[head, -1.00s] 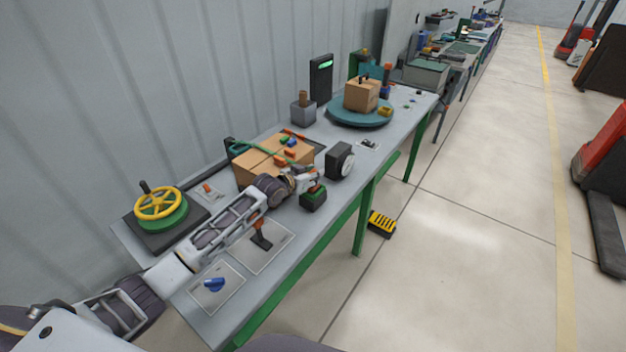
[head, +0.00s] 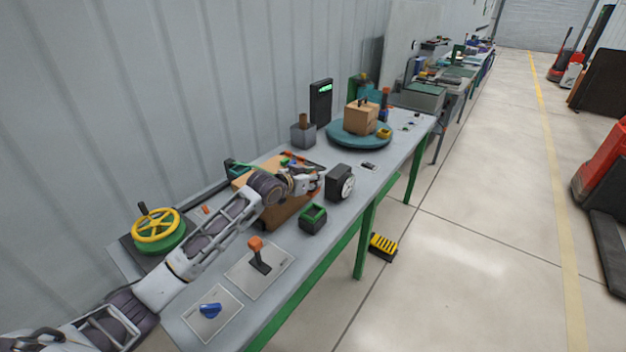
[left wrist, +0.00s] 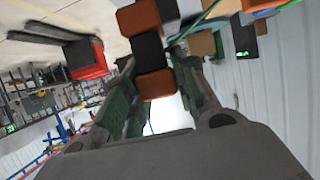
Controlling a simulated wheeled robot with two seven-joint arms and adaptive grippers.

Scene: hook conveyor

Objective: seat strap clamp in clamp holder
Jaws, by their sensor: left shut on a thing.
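My left gripper (head: 316,181) is above the table, over the cardboard box's right end and left of the black unit with a round dial. It is shut on an orange-and-black block, which I take to be the strap clamp; it shows between the fingers in the left wrist view (left wrist: 149,50). In the head view the clamp is mostly hidden by the gripper. A black box with a green rim (head: 313,217), likely the clamp holder, stands on the table below and apart from the gripper. My right gripper is not in view.
The black dial unit (head: 339,183) stands close to the gripper's right. The cardboard box (head: 288,211) is under my left forearm. An orange-topped lever (head: 258,252) and a blue knob (head: 210,310) are nearer. A turntable (head: 359,134) carries a carton farther back.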

